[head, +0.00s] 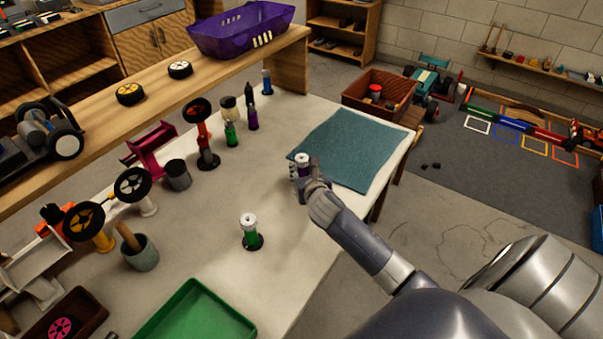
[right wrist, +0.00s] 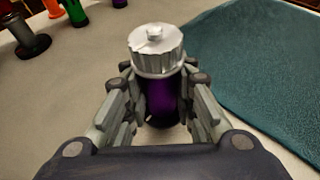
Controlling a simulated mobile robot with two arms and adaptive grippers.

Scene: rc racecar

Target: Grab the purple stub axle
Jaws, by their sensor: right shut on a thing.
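The purple stub axle, a purple cylinder with a ridged silver cap (right wrist: 157,50), stands upright between the fingers of my right gripper (right wrist: 160,108) in the right wrist view. The fingers close on its purple body from both sides; its lower end is partly hidden. In the head view my right gripper (head: 306,183) is at the table's right side, beside the teal mat, and the axle's silver top (head: 302,158) shows above the fingers. I cannot tell whether its base touches the table. My left gripper is not in view.
A similar green piece with a silver cap (head: 249,228) stands at the table's front. The teal mat (head: 350,148) lies to the right. A green tray (head: 195,315) is at the near edge.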

